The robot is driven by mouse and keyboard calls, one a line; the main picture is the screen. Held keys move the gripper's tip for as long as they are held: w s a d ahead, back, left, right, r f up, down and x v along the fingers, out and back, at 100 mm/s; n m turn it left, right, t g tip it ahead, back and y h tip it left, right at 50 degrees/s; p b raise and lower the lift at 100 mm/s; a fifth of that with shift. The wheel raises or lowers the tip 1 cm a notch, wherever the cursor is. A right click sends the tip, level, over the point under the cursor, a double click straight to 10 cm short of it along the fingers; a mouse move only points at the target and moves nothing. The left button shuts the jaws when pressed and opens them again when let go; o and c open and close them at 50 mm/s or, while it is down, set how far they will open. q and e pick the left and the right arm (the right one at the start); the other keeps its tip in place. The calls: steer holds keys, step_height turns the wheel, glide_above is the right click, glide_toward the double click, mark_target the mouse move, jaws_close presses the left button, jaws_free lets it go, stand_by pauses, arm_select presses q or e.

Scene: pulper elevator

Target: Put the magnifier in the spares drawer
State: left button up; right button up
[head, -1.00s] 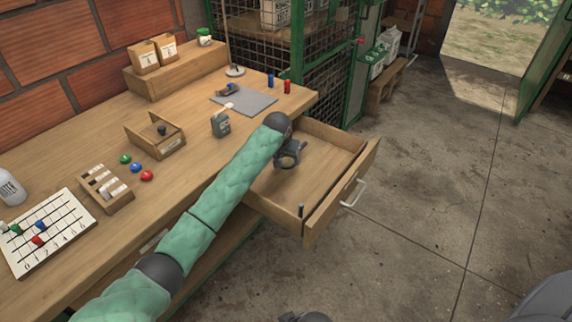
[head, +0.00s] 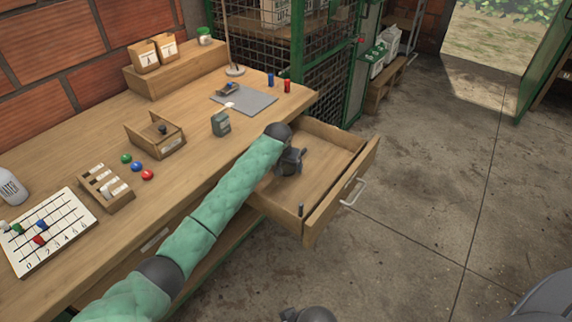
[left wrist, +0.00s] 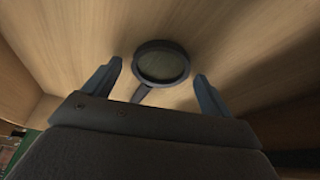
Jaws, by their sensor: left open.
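The spares drawer (head: 327,178) is pulled out from the bench's right end, its wooden floor mostly bare. My left gripper (head: 290,162) is inside the drawer's outline, near its bench side. In the left wrist view the magnifier (left wrist: 162,64), a dark round rim with a greyish lens and short dark handle, shows against the drawer's wooden floor. It is between and just beyond the left gripper's spread fingers (left wrist: 158,74), which have a gap on both sides of it. In the head view I cannot make out the magnifier apart from the gripper. A dark part of my right arm (head: 310,314) shows at the bottom edge.
On the bench are a grey-green box (head: 221,123), a grey mat (head: 245,101), a wooden holder (head: 158,137) and a number board (head: 42,232). Open floor lies right of the drawer.

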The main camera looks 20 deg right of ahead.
arm_select(q)
steer(key=v, duration=1.2)
steer(key=shift+b, duration=0.3)
arm_select(e)
steer(key=f, duration=0.2)
steer(key=shift+w+a+f, duration=0.15)
steer(key=shift+a+f, duration=0.05)
steer(key=shift+f, duration=0.1)
steer(key=shift+w+r+t, duration=0.1)
steer(key=shift+w+t, duration=0.1)
steer(key=shift+t, duration=0.1)
steer(key=shift+d, duration=0.1)
